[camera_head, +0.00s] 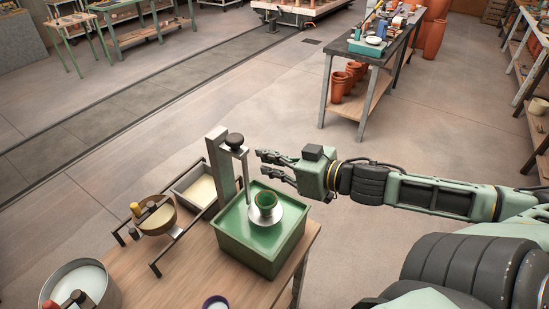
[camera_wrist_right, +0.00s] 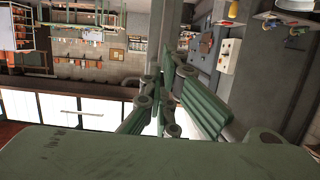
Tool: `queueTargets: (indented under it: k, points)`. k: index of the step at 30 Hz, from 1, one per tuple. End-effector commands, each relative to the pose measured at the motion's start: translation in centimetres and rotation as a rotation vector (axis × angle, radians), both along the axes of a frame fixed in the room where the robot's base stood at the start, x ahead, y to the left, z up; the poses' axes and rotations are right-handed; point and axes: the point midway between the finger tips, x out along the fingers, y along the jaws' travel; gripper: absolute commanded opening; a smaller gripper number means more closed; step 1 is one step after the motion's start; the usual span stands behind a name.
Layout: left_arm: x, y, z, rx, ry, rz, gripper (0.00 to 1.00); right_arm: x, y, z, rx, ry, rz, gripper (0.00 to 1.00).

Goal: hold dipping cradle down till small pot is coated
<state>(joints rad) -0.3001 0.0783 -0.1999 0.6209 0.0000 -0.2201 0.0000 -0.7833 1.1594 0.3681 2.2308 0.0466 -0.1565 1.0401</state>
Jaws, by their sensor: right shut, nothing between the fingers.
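The dipping cradle has a grey post (camera_head: 222,165), a black knob (camera_head: 235,141) on top and a thin rod down to a pale round plate (camera_head: 275,222). My right gripper (camera_head: 264,163) is shut and empty, just right of the knob and rod, apart from the knob. Its fingers also show in the right wrist view (camera_wrist_right: 168,102), with no cradle or pot there. My left gripper is out of view.
Left of the tub are a pale tray (camera_head: 184,187), a bowl (camera_head: 172,224) on dark rails, and a bucket (camera_head: 110,292) at the near-left edge. The wooden table (camera_head: 194,277) ends just right of the tub. Open floor lies beyond; a loaded bench (camera_head: 357,47) stands farther back.

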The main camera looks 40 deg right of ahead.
Motion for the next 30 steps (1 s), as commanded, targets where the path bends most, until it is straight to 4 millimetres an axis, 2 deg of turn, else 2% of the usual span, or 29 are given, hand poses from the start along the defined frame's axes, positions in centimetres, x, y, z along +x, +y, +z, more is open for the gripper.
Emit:
queueTargets:
  k: [9, 27, 30]
  points:
    - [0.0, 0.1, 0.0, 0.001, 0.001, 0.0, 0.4, -1.4, -0.5, 0.3, -0.001, 0.001, 0.0, 0.0]
    - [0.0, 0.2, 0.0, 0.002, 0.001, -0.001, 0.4, -1.4, -0.5, 0.4, -0.002, -0.001, 0.0, 0.0]
    - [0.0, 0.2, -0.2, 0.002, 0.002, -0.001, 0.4, -1.3, -1.2, -0.2, -0.007, 0.002, -0.014, 0.0]
